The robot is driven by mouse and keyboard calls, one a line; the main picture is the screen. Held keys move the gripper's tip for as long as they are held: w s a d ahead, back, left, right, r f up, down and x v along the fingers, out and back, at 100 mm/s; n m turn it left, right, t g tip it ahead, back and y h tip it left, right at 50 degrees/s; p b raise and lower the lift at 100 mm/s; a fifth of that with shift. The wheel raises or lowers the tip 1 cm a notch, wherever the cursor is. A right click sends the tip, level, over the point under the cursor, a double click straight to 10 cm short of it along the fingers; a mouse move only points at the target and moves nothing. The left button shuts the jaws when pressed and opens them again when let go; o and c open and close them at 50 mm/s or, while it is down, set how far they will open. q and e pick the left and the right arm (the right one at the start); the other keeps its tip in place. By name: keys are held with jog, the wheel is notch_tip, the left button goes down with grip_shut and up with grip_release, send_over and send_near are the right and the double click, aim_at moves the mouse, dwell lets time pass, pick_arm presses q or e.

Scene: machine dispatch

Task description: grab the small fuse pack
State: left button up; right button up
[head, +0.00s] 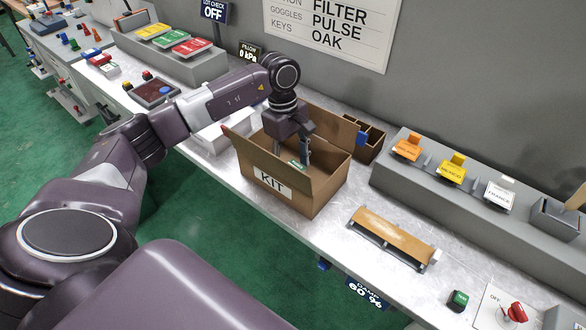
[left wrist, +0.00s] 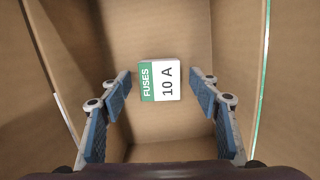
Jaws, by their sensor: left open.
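The small fuse pack (left wrist: 160,81) is a white box with a green band, marked "FUSES 10 A". In the left wrist view it lies inside the open cardboard box marked KIT (head: 318,194). In the head view a green bit of the pack (head: 298,165) shows beside my fingers. My left gripper (head: 305,165) reaches down into the kit box. In the left wrist view its blue-padded fingers (left wrist: 164,110) are open, one to each side of the pack's line, and do not touch it. My right gripper is in neither view.
The kit box's raised walls and flaps surround my left gripper. A brown divided bin (head: 372,150) stands behind the box. A tan-topped roller piece (head: 392,237) lies to the right on the bench. A grey ledge (head: 425,190) with coloured cards is at the back right.

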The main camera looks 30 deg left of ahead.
pick_arm(q)
jog(key=c, duration=1.2)
jog(key=shift+c, duration=0.2)
